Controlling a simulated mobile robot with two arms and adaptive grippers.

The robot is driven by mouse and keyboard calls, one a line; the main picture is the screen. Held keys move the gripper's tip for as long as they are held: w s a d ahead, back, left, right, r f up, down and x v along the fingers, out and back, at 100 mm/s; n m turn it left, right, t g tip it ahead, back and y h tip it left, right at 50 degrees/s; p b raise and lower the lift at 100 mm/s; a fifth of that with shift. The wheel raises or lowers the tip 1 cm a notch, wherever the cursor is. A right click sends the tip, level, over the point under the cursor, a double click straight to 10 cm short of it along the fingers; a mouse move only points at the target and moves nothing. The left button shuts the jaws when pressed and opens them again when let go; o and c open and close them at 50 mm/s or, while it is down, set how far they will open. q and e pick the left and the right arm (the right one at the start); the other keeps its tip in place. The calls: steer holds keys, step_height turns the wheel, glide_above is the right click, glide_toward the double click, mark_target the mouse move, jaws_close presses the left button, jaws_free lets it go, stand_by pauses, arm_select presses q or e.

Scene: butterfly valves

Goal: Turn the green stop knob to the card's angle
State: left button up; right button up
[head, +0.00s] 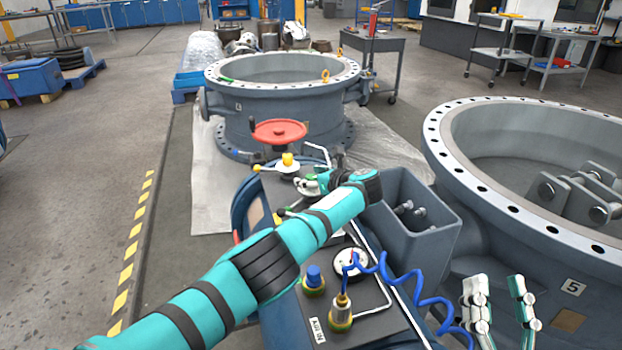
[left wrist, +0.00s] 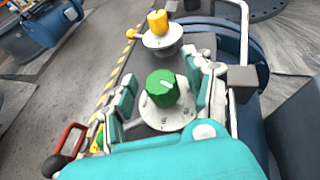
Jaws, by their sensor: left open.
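The green knob (left wrist: 164,86) stands on a pale round dial (left wrist: 172,121) in the left wrist view, with a light line on its top. My left gripper (left wrist: 158,93) is open, one finger on each side of the knob; contact cannot be made out. In the head view, my left gripper (head: 309,185) is over the grey panel, and my arm mostly hides it and the knob. My right gripper (head: 501,309) is open and empty at the lower right, by the large valve ring. I cannot make out a card.
A yellow knob (head: 288,160) on its own dial and a red handwheel (head: 279,132) stand beyond the green knob. A blue knob (head: 314,277) and a coiled blue hose (head: 398,288) are nearer. A grey bin (head: 408,253) stands right of the panel. Large valve rings (head: 475,183) crowd the right.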

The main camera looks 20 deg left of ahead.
arm_select(q)
steer(key=v, duration=1.2)
